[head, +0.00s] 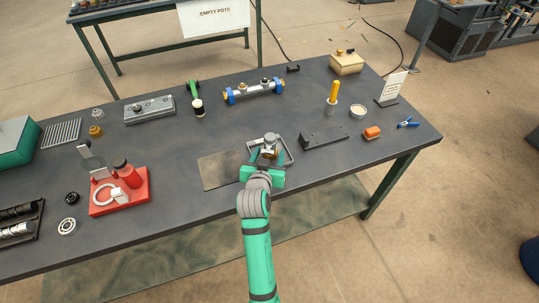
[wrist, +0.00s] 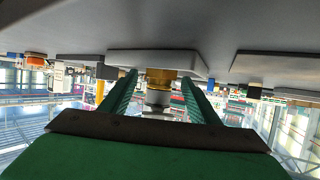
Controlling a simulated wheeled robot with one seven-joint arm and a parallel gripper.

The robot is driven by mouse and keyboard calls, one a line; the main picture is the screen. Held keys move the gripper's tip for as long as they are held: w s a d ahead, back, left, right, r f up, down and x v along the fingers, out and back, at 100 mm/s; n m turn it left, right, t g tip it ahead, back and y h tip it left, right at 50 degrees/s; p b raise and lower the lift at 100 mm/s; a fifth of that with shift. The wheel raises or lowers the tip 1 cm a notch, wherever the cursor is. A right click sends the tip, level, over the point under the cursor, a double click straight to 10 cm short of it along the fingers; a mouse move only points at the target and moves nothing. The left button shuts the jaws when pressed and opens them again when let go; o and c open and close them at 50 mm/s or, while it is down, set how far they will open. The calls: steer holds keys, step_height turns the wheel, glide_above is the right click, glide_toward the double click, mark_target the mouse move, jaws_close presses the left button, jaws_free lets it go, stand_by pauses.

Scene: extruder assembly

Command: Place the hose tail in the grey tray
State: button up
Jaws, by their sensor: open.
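The grey tray (head: 288,152) lies near the front edge of the dark table; in the wrist view, which is upside down, it is the pale slab (wrist: 125,58). The hose tail, a brass and silver piece (head: 270,143), stands upright at the tray. In the wrist view the hose tail (wrist: 159,98) has its brass end against the tray, and its silver end points toward my palm. My gripper (head: 266,158) is open, with its green fingers (wrist: 160,92) on either side of the hose tail. A gap shows beside each finger.
A black bracket (head: 324,138) lies right of the tray, and a flat dark mat (head: 220,171) lies left. A red fixture (head: 120,192) stands further left. A blue-ended tube assembly (head: 254,91) lies behind. An orange block (head: 372,133) is at the right.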

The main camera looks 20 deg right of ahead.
steer(key=v, duration=1.2)
steer(key=shift+f, duration=0.1)
steer(key=shift+w+a, duration=0.1)
steer(key=shift+w, duration=0.05)
